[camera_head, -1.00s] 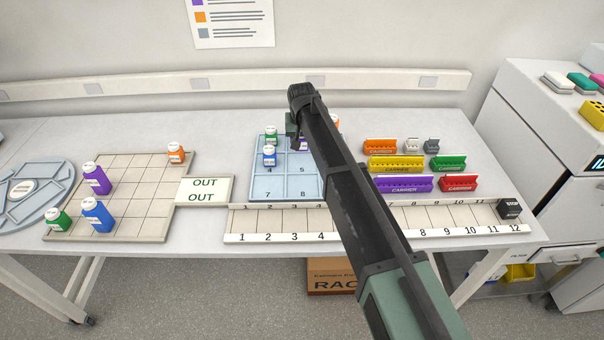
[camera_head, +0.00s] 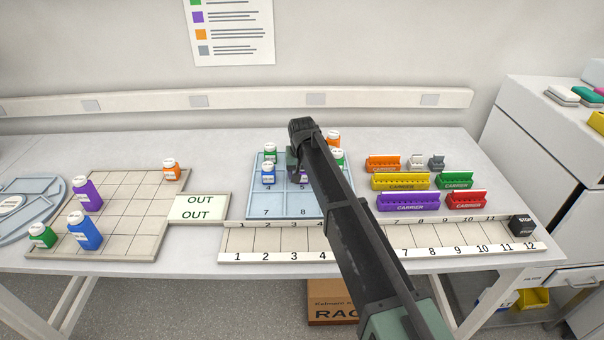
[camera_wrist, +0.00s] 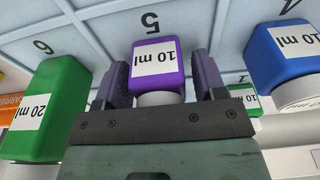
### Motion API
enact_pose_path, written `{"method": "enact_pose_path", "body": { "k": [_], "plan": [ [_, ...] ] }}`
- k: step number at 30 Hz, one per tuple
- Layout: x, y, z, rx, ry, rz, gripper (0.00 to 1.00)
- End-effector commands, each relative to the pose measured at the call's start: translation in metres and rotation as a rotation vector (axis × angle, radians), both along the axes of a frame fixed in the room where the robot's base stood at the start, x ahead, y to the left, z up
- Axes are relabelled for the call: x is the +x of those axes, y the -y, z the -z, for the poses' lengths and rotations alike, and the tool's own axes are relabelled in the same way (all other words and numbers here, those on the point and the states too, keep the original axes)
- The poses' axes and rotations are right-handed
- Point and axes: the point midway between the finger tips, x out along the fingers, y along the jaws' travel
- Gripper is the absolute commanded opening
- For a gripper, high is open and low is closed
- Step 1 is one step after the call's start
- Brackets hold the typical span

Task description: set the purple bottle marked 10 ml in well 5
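The purple bottle (camera_wrist: 157,58) marked 10 ml is between my gripper's fingers in the wrist view, just below the printed 5. My gripper (camera_wrist: 162,78) has its fingers spread on either side, with a narrow gap showing at the right. In the head view a bit of the purple bottle (camera_head: 303,177) shows at well 5 of the pale blue tray (camera_head: 285,211), mostly behind my arm. My gripper (camera_head: 293,160) is largely hidden there. Whether the bottle's base is fully seated cannot be seen.
A blue 10 ml bottle (camera_wrist: 285,65) and a green 20 ml bottle (camera_wrist: 52,105) stand close on either side. More bottles (camera_head: 270,152) fill the back of the tray. Wells 7 and 8 are clear in front. Coloured carriers (camera_head: 408,202) stand to the right.

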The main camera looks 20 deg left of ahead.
Motion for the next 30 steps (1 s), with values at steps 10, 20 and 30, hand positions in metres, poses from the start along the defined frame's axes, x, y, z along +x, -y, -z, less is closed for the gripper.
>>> {"method": "enact_pose_path", "body": {
  "k": [10, 20, 30],
  "plan": [
    [0.000, 0.000, -0.004, 0.000, 0.000, 0.000, 0.70],
    [-0.008, 0.003, -0.073, 0.000, 0.000, 0.000, 0.70],
    [-0.017, 0.006, -0.126, 0.000, 0.000, 0.000, 0.70]
  ]
}}
